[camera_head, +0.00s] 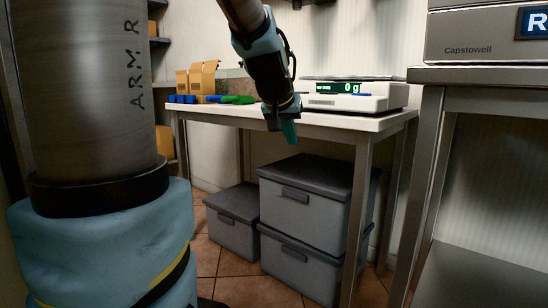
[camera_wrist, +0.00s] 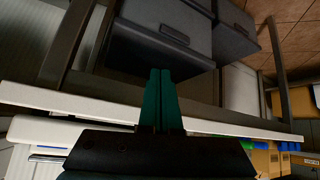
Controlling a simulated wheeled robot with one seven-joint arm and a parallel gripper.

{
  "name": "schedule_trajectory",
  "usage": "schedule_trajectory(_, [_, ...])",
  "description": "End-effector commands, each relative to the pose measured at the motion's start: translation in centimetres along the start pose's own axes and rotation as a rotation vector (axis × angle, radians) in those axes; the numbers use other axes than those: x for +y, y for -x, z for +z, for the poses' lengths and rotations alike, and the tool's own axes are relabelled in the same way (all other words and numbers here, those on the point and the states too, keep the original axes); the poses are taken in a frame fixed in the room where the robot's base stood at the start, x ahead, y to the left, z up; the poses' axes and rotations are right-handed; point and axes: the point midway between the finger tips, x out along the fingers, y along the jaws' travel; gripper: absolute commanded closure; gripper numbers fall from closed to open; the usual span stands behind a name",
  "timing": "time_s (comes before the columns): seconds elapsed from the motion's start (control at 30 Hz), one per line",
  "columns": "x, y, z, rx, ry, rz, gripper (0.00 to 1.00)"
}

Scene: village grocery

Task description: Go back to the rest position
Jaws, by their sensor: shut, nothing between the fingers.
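My gripper (camera_head: 289,131) hangs in front of the white table's front edge in the head view, fingers pointing down. Its teal fingers are pressed together with nothing between them; they also show in the wrist view (camera_wrist: 161,97). The white table (camera_head: 235,112) stands behind the gripper, and its edge also crosses the wrist view (camera_wrist: 60,100). I cannot tell from these frames exactly how far the fingers are from the edge.
A white scale (camera_head: 385,98) reading 0 g stands on the table. Cardboard boxes (camera_head: 203,78) and blue and green items (camera_head: 236,99) lie at its left. Grey lidded bins (camera_head: 305,196) sit below. A metal stand (camera_head: 480,75) with a Capstowell device (camera_head: 470,35) is at right.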

Motion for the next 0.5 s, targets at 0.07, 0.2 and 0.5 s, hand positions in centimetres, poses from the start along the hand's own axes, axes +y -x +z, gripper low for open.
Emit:
schedule_trajectory(0.07, [-2.2, -0.5, 4.7, -0.138, 0.039, -0.041, 1.0])
schedule_trajectory(0.2, [-4.7, -0.5, 12.9, -0.335, 0.096, -0.094, 1.0])
schedule_trajectory(0.5, [-6.3, 3.8, 21.8, -0.58, 0.166, -0.147, 1.0])
